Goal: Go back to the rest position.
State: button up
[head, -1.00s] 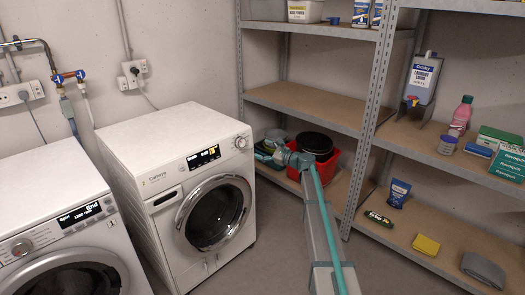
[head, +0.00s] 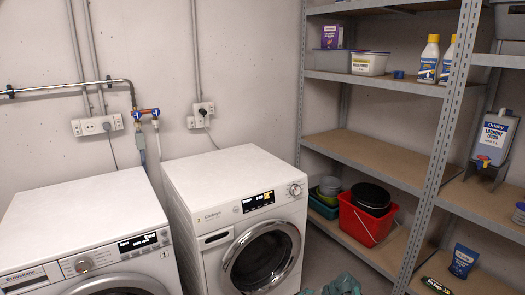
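Only a teal-green part of my gripper or wrist (head: 340,286) shows, at the bottom edge of the head view, right of centre. Its fingertips cannot be made out, so I cannot tell whether it is open or shut, or whether it holds anything. It is in front of the shelving and right of the right-hand washing machine (head: 228,178). The rest of my arm is below the picture.
A second washing machine (head: 85,215) stands at the left. A metal rack (head: 430,160) stands at the right. A red bucket (head: 352,219) with a dark round thing in it sits on its low shelf, beside stacked bowls (head: 327,190). A laundry liquid container (head: 494,137) stands further right.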

jog(key=s+a+f+n+g+h+p, duration=0.15)
jog(key=s+f, duration=0.25)
jog(key=s, duration=0.8)
jog(key=s+f+n+g+h+p, duration=0.1)
jog(key=s+f+n+g+h, duration=0.2)
jog(key=s, duration=0.8)
jog(key=s+n+g+h+p, duration=0.2)
jog(key=s+n+g+p, duration=0.2)
jog(key=s, duration=2.5)
jog(key=shift+g+p, duration=0.75)
jog(key=shift+p, duration=0.15)
jog(key=shift+f, duration=0.1)
